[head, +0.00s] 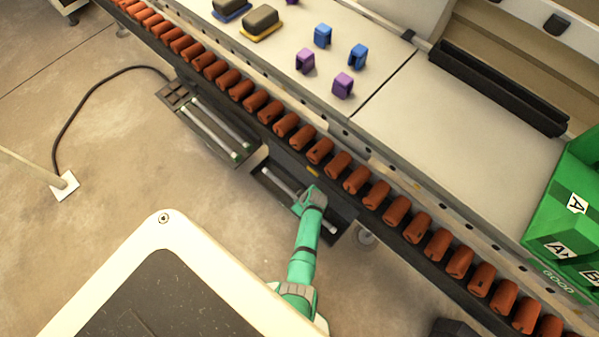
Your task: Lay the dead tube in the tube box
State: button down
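My green arm reaches up from the bottom, and my gripper (308,196) is over a dark open tray (259,177) below the conveyor edge. A pale tube (280,183) lies lengthwise there; its far end shows left of my gripper, its middle is hidden beneath it. I cannot tell whether my fingers are open or touching the tube. Two more pale tubes with green ends, one (212,132) and another (222,122), lie side by side in a second dark tray (183,120) to the upper left. No marking shows which tube is dead or which tray is the tube box.
A row of orange-brown rollers (285,124) runs diagonally above the trays. Purple and blue blocks (323,36) and sponge-like pads (262,20) rest on the pale worktop (470,130). A green labelled box (565,200) is at right. A black cable (75,112) crosses the floor.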

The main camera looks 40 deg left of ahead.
jog(key=shift+f, duration=0.25)
dwell(0.3)
jog(key=c, duration=1.5)
grip_release()
jog(key=v, duration=1.1)
jog(key=shift+f, duration=0.1)
